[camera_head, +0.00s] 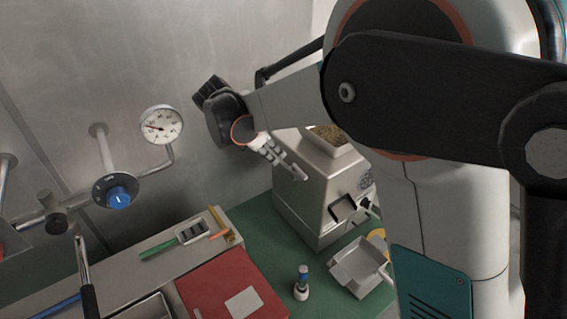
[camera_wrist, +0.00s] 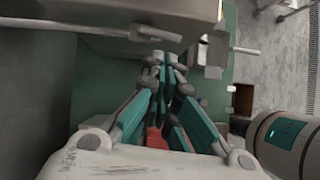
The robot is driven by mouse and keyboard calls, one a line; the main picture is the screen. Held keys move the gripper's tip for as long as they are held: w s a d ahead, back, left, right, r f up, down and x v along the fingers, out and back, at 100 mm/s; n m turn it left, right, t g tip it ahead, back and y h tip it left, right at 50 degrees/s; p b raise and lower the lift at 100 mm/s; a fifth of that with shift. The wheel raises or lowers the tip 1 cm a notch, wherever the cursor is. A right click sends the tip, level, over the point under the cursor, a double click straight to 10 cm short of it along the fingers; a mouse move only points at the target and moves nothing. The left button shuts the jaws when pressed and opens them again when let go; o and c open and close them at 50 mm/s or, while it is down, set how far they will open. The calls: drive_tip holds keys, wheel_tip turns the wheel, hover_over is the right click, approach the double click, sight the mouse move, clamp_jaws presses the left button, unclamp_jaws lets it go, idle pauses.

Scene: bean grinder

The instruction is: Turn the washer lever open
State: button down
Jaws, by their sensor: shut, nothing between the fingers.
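The grey metal grinder (camera_head: 318,195) stands on the green surface at the centre right in the head view. A thin pale rod with a thicker end (camera_wrist: 155,33) juts sideways from its body in the wrist view. A second rod (camera_wrist: 247,50) shows to the right there. I cannot tell which, if either, is the washer lever. My gripper (camera_wrist: 162,62) is shut and empty, its teal fingers together near the first rod's thick end; contact is unclear. In the head view my gripper (camera_head: 278,157) is by the grinder's upper left side, partly hidden by my wrist.
A wall pipe with a gauge (camera_head: 161,125) and blue knob (camera_head: 119,196) is at the left.

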sight(301, 173)
drive_tip(key=s+a+f+g+y, duration=0.1)
drive_tip(key=s+a, duration=0.1)
drive_tip(key=a, duration=0.1)
drive_tip(key=w+d+f, duration=0.3)
drive_tip(key=d+f, duration=0.4)
drive_tip(key=f, duration=0.1)
drive_tip(key=shift+w+d+f+p, duration=0.15)
drive_tip(key=shift+w+p, duration=0.05)
drive_tip(key=shift+p, duration=0.2)
idle(0.4)
drive_tip(key=shift+d+b, duration=0.7)
drive_tip(key=shift+b, duration=0.2)
drive_tip(key=shift+w, duration=0.1)
